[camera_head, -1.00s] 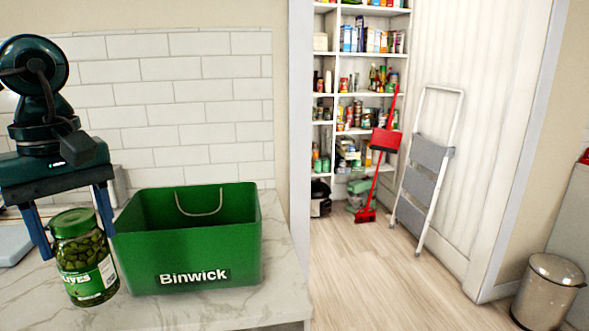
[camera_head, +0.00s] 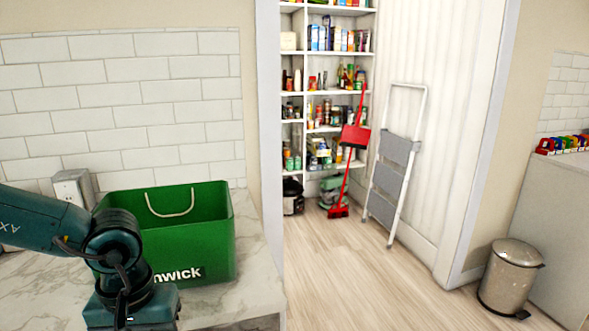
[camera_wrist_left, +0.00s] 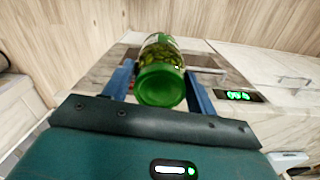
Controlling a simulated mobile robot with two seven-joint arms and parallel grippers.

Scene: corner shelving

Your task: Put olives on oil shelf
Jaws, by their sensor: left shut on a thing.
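The olive jar (camera_wrist_left: 160,86), with a green lid and green olives in clear glass, is held between the two blue fingers of my left gripper (camera_wrist_left: 158,70) in the left wrist view. The lid faces the camera. In the head view my left arm reaches in at the lower left; its fingers and the jar are out of sight there. White pantry shelving (camera_head: 330,94) stands in the back beyond the doorway. A middle shelf bears several bottles (camera_head: 350,76), too small to identify surely as oil. My right gripper is not in view.
A red broom and dustpan (camera_head: 355,137) and a grey step ladder (camera_head: 395,155) stand before the shelving. A metal trash can (camera_head: 510,280) is at right. The wooden floor between is clear.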

